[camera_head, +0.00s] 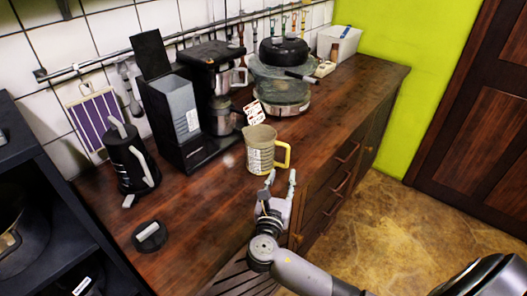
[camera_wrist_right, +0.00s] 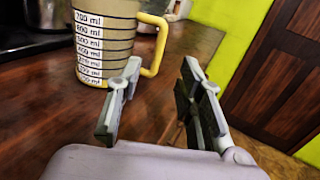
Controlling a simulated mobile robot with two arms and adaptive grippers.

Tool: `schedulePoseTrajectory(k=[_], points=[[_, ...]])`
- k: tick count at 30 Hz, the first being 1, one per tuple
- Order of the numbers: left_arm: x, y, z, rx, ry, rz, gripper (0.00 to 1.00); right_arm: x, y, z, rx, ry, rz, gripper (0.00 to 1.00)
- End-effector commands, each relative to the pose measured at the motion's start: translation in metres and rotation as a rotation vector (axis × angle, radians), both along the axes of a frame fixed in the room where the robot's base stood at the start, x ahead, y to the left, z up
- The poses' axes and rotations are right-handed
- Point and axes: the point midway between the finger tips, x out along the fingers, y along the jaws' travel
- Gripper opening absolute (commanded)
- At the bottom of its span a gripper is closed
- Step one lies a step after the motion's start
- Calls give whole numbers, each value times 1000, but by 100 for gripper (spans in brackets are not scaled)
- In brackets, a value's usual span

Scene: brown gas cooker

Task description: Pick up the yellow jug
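The jug (camera_head: 259,150) is a beige-grey measuring jug with a yellow handle, standing upright near the front edge of the wooden counter. It also shows in the right wrist view (camera_wrist_right: 104,40), with white volume labels down its side and its yellow handle to the right. My right gripper (camera_head: 281,180) is open and empty, just in front of the jug at the counter's edge. In the right wrist view its two fingers (camera_wrist_right: 160,100) stand apart, with the jug beyond them and to the left, nothing between them. My left gripper is not in view.
A black coffee machine (camera_head: 214,85) and a black kettle (camera_head: 130,160) stand behind and left of the jug. A black lid (camera_head: 149,236) lies front left. A steamer (camera_head: 281,90) and a white bin (camera_head: 339,42) stand farther back. Bare counter (camera_head: 325,110) lies right of the jug.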

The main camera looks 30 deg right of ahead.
Motion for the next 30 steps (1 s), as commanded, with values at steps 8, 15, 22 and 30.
schedulePoseTrajectory(k=[8,15,22,30], points=[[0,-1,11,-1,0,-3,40,38,-33,1,1,0,-2,34],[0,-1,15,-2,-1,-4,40,49,-43,-1,1,0,-1,34],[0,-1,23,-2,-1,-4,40,73,-63,-7,1,-1,-2,34],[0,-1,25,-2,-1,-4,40,83,-72,-9,4,0,0,34]])
